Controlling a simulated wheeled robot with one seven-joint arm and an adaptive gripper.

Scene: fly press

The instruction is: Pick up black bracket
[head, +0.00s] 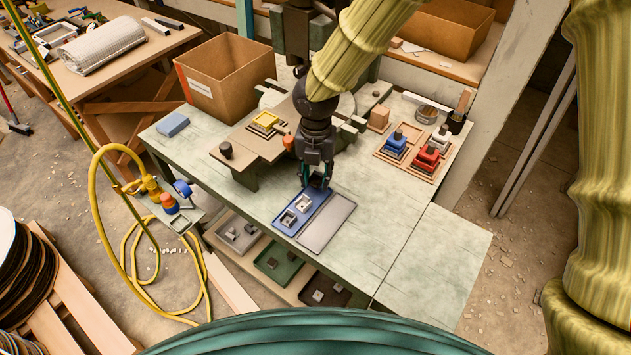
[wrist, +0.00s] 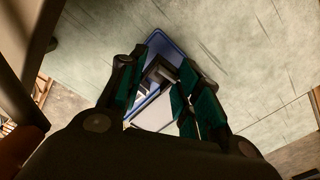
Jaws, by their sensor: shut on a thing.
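My gripper (head: 317,182) points down over the far end of the blue tray (head: 291,233) on the green-topped bench. In the wrist view, its teal-padded fingers (wrist: 160,76) are closed around a dark piece, the black bracket (wrist: 159,71), which is partly hidden by the fingers. In the head view the bracket is hidden by the gripper. I cannot tell whether it still touches the tray.
An empty grey tray (head: 327,224) lies right beside the blue tray. The press (head: 262,145) stands behind. Wooden boards with blue (head: 396,142) and red (head: 427,158) blocks are at the right rear. A cardboard box (head: 225,80) is at the left rear. The bench's right front is clear.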

